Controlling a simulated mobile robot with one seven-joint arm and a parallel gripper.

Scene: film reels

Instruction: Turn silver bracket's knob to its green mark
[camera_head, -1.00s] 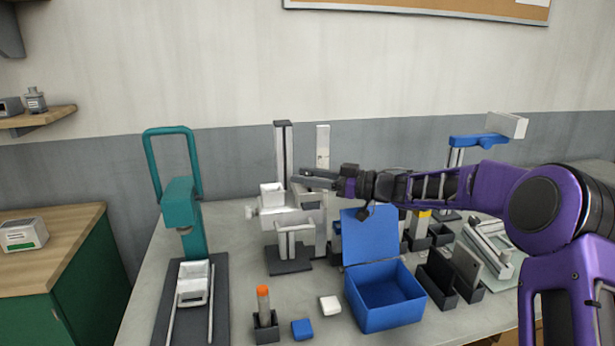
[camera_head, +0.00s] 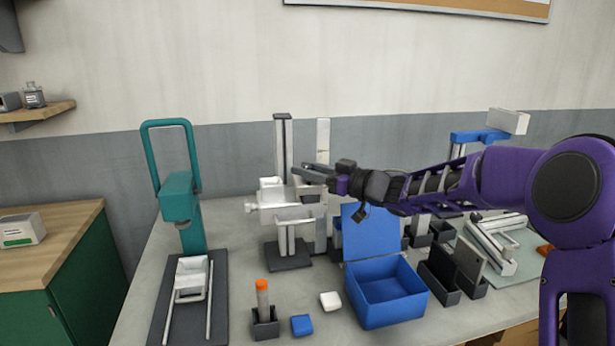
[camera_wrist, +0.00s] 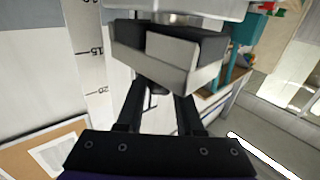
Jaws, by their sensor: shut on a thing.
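The silver bracket (camera_head: 290,205) is a pale carriage on an upright stand with a dark base, mid-table. A pale round end (camera_head: 251,206) sticks out at its left. My gripper (camera_head: 308,173) reaches in from the right, its fingertips at the bracket's upper right. The wrist view shows the gripper (camera_wrist: 170,62) close up, its fingertips around a pale part just below the bracket's body. My gripper is shut on what looks like the knob, which the fingers mostly hide. I cannot make out a green mark on the bracket.
A teal press (camera_head: 180,200) stands at left. An open blue box (camera_head: 385,300) stands below my forearm. Dark slotted holders (camera_head: 440,277) and a silver frame (camera_head: 488,243) are at right. An orange-topped stick (camera_head: 262,295), blue block (camera_head: 302,326) and white block (camera_head: 330,301) are in front.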

